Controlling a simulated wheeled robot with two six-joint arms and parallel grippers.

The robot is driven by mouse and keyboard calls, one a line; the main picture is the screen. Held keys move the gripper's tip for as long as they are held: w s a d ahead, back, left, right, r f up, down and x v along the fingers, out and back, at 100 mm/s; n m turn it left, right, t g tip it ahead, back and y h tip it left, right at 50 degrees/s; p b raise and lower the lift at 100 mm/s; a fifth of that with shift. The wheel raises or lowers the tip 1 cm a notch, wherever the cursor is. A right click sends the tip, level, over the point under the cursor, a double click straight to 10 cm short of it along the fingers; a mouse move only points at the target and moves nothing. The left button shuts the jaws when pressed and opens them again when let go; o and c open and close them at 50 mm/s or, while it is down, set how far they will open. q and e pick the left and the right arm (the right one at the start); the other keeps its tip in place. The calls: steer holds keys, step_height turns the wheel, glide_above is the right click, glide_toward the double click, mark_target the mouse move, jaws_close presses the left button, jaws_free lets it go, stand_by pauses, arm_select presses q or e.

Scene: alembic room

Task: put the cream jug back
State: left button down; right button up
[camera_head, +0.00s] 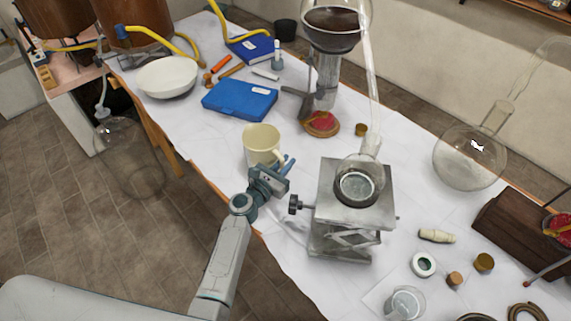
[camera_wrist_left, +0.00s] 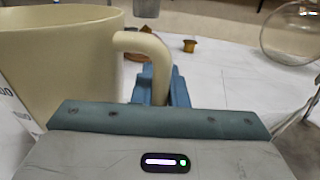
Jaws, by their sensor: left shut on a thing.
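The cream jug (camera_head: 262,140) is at the table's near edge, left of the metal lab jack, in the head view. In the left wrist view the jug (camera_wrist_left: 62,62) fills the left side, with its handle (camera_wrist_left: 158,58) curving to the right. My left gripper (camera_head: 284,166) is at the jug's near right side and is shut on the handle. Its blue fingers (camera_wrist_left: 163,88) show around the handle's lower part in the wrist view. The jug looks upright. Its base is partly hidden, so I cannot tell whether it touches the table. My right gripper is not in view.
The lab jack (camera_head: 352,205) with a glass vessel stands close to the right of my gripper. A blue case (camera_head: 239,100) and a white bowl (camera_head: 167,77) lie behind the jug. A round glass flask (camera_head: 469,157) is at the right. White tabletop is bare just behind the jug.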

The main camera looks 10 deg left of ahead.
arm_select(q)
steer(key=shift+r, duration=0.1)
steer(key=c, duration=1.4)
jaws_free()
steer(key=shift+c, duration=0.2)
steer(key=b+v, duration=0.1)
steer(key=v, duration=0.9)
steer(key=shift+s+a+b, duration=0.25)
steer(key=shift+s+b, duration=0.1)
steer(key=shift+s+a, duration=0.3)
steer(key=shift+s, duration=0.25)
